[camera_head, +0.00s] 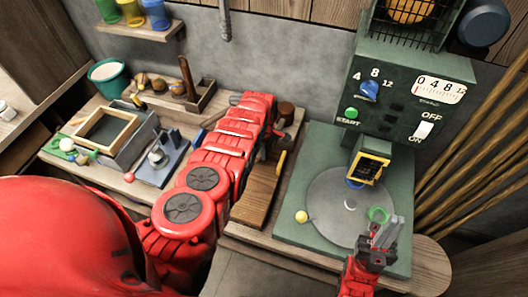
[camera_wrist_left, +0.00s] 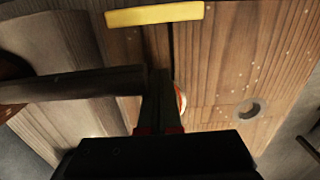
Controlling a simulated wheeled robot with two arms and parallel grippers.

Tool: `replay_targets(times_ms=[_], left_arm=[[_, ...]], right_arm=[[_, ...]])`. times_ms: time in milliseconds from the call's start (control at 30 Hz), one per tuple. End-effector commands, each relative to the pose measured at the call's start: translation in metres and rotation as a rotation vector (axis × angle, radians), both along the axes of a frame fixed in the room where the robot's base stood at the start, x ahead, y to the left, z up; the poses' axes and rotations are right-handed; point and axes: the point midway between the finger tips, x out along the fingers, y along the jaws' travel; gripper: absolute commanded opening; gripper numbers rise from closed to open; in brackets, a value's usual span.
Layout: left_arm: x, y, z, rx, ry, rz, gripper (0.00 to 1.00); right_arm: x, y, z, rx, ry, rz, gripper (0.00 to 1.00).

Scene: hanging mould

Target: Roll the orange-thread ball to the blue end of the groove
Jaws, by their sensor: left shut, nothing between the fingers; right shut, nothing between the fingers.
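The wooden board (camera_head: 256,192) with the groove lies under my left arm. In the left wrist view a dark groove (camera_wrist_left: 171,45) runs down the board from a yellow strip (camera_wrist_left: 154,15). A ball with orange-red and white on it (camera_wrist_left: 181,99) shows just right of my left gripper (camera_wrist_left: 160,74), mostly hidden behind its fingers. I cannot tell whether they touch. My left gripper is shut and empty, low over the board. The groove's blue end is not clearly visible.
A round hole (camera_wrist_left: 250,109) is in the board. The green machine (camera_head: 401,100) with a grey disc (camera_head: 347,203) and yellow ball (camera_head: 301,216) stands right of the board. A grey box (camera_head: 110,130) and blue stand (camera_head: 163,160) are on the left. A dark bar (camera_wrist_left: 70,86) crosses the wrist view.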

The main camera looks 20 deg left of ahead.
Motion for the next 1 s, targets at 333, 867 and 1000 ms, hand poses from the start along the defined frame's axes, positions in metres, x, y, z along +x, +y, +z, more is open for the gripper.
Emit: replay_targets(times_ms=[333, 867, 1000], left_arm=[[0.001, 0.012, -0.002, 0.001, -0.002, 0.004, 0.0], [0.008, 0.143, -0.011, 0.002, -0.007, 0.004, 0.0], [0.007, 0.161, -0.01, 0.0, -0.003, 0.002, 0.0]], right_arm=[[0.0, 0.0, -0.006, 0.0, 0.0, 0.0, 0.0], [0.0, 0.0, -0.107, 0.0, 0.0, 0.0, 0.0], [0.0, 0.0, -0.133, 0.0, 0.0, 0.0, 0.0]])
